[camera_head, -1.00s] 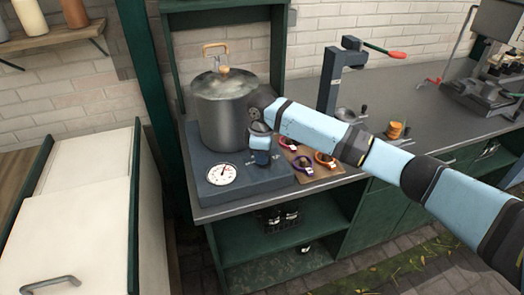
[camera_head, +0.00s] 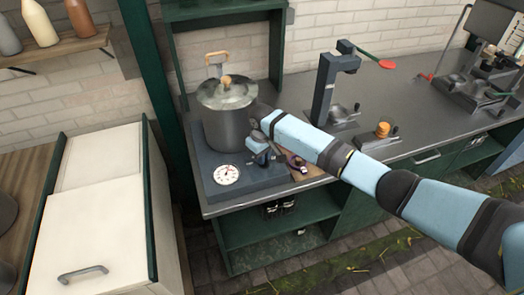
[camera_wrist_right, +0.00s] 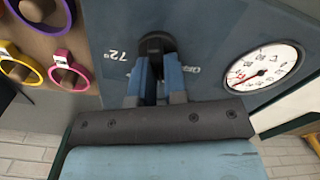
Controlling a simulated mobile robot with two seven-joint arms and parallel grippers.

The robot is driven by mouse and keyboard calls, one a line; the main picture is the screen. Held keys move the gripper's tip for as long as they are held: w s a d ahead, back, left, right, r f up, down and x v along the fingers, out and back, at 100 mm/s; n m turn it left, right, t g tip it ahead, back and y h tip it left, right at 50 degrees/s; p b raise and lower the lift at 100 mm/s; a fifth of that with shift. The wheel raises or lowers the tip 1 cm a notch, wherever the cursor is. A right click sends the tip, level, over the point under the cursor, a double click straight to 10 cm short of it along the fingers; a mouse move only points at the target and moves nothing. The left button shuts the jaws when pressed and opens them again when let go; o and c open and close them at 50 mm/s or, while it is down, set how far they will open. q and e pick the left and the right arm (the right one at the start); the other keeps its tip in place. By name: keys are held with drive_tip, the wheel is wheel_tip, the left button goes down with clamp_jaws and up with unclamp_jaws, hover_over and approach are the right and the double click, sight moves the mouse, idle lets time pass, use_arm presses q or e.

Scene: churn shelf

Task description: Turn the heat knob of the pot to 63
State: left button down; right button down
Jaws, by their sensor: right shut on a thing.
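The grey metal pot (camera_head: 226,130) with a lid sits on a blue-grey heater base (camera_head: 205,157). The dark heat knob (camera_wrist_right: 156,43) is on the base's front panel, with "72°" to its left and a partly hidden mark to its right. My right gripper (camera_wrist_right: 159,80) is shut on the knob; it also shows in the head view (camera_head: 262,158) at the front of the base. The white °C dial (camera_wrist_right: 264,68) with a red needle is right of the knob in the wrist view and also shows in the head view (camera_head: 226,174). The knob's exact setting cannot be read. My left gripper is out of view.
Coloured rings, pink (camera_wrist_right: 69,70), yellow (camera_wrist_right: 20,66) and purple, are on a brown board beside the base. A lever press (camera_head: 325,90) stands further right on the grey counter (camera_head: 400,105). A white cabinet (camera_head: 100,215) is at left.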

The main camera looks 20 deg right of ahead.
drive_tip(key=shift+r, duration=0.1)
drive_tip(key=shift+w, duration=0.1)
idle(0.3)
drive_tip(key=c, duration=1.2)
unclamp_jaws()
drive_tip(key=shift+o, duration=0.2)
drive_tip(key=shift+r, duration=0.1)
wheel_tip(320, 180, up, 14)
drive_tip(key=b, duration=0.1)
drive_tip(key=shift+f, duration=0.2)
drive_tip(key=shift+f, duration=0.1)
